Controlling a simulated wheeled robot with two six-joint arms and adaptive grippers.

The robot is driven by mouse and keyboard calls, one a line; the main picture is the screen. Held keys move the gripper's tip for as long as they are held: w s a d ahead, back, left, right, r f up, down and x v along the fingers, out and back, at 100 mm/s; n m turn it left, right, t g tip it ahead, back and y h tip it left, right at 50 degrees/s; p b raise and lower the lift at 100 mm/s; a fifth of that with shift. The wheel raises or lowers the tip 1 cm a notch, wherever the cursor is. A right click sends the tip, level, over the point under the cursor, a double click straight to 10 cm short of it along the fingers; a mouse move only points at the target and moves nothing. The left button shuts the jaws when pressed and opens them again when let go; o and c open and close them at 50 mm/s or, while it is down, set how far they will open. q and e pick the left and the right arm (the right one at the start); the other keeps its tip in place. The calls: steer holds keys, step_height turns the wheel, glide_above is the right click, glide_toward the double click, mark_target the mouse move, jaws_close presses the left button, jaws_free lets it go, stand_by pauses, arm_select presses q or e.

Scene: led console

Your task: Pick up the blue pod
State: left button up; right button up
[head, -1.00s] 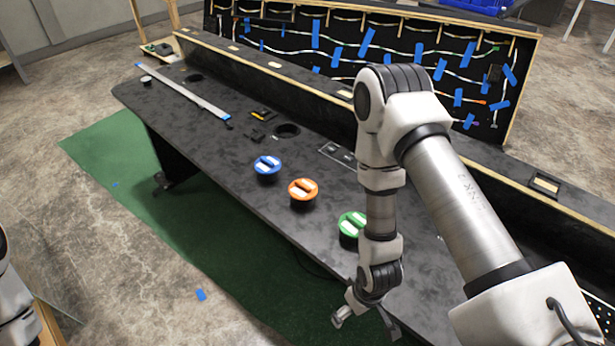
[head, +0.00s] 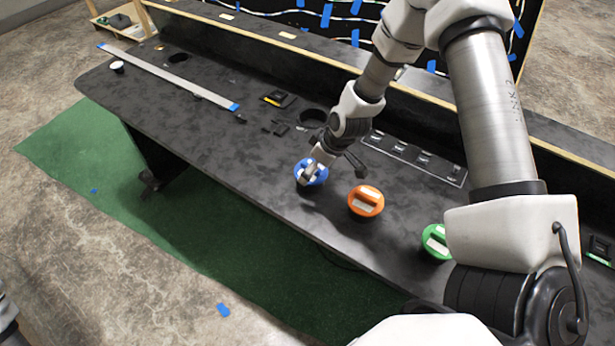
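The blue pod (head: 311,173) is a round blue-topped puck on the black console, left of the orange pod (head: 366,201) and the green pod (head: 436,241). My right gripper (head: 333,170) is at the blue pod with its fingers spread. One finger overlaps the pod's top in the picture and partly hides it. The other finger is out to the pod's right. I cannot tell whether the gripper touches the pod. My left gripper is not in view.
The black console desk (head: 200,130) has a round hole (head: 312,117) behind the blue pod and a switch panel (head: 415,156) to the right. A long metal bar (head: 170,75) lies at the left. A raised ledge runs along the back.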

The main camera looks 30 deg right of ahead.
mark_target(308, 164)
steer(key=b+x, duration=0.4)
steer(key=x, duration=0.2)
steer(key=shift+w+d+b, duration=0.1)
steer(key=shift+d+b, duration=0.1)
steer(key=shift+b, duration=0.1)
steer(key=shift+r, duration=0.2)
steer(key=shift+c, duration=0.4)
steer(key=c, duration=0.7)
steer(key=shift+r, duration=0.45)
step_height(308, 164, up, 9)
steer(key=p, duration=0.7)
steer(key=shift+r, duration=0.2)
steer(key=shift+f, duration=0.1)
